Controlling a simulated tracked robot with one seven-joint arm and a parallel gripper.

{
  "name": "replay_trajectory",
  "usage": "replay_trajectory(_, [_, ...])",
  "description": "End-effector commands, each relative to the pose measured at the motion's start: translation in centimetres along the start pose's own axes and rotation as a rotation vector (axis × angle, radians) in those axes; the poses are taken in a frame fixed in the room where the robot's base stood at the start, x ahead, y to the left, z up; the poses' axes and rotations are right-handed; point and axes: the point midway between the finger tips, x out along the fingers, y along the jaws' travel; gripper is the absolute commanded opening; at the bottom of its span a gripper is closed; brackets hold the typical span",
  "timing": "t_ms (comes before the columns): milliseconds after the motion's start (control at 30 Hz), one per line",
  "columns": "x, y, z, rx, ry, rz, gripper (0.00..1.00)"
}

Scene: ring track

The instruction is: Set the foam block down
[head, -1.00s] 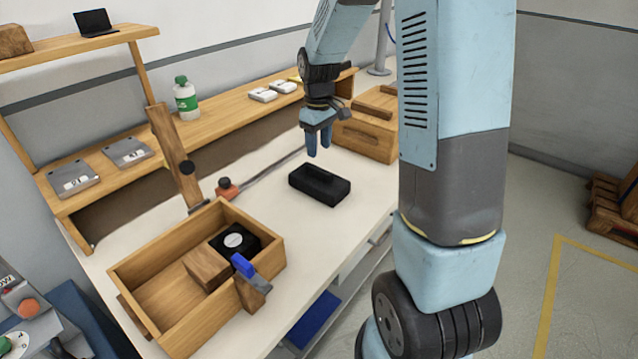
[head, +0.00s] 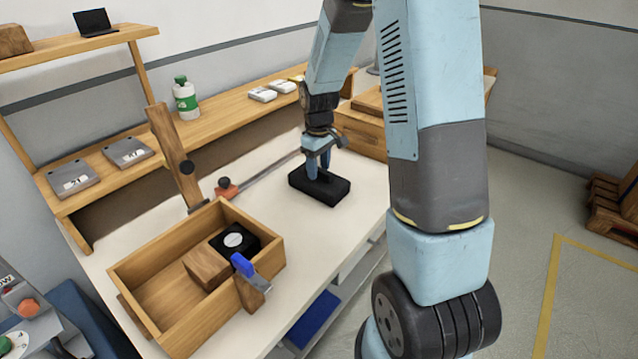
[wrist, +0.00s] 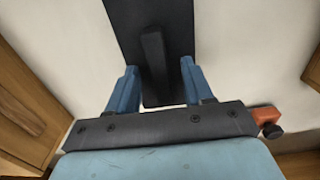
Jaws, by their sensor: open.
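A black rectangular block (head: 325,192), which I take to be the foam block, lies flat on the white bench top (head: 345,228). A raised dark bar runs along its middle. In the wrist view the block (wrist: 122,22) reaches from the top edge down between my fingers, with the bar (wrist: 155,60) toward the middle. My gripper (head: 318,172) points down over the block, its fingers apart. In the wrist view the open gripper (wrist: 158,78) has one blue finger on each side of the bar. Whether the fingers touch anything I cannot tell.
An open wooden box (head: 128,312) at the front left holds a wooden block (head: 207,268) and a black item with a white disc (head: 233,239). An orange-ended clamp (head: 226,188) lies left of the block. A wooden crate (head: 360,130) stands behind.

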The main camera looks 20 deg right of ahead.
Motion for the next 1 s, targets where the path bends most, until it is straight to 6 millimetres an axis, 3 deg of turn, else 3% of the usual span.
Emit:
replay_trajectory(67, [-0.01, 0.00, 0.00, 0.000, 0.000, 0.000, 0.46])
replay_trajectory(533, [-0.03, 0.04, 0.02, 0.001, 0.000, 0.000, 0.01])
replay_trajectory(1000, [-0.06, 0.09, 0.04, 0.002, 0.000, 0.000, 0.00])
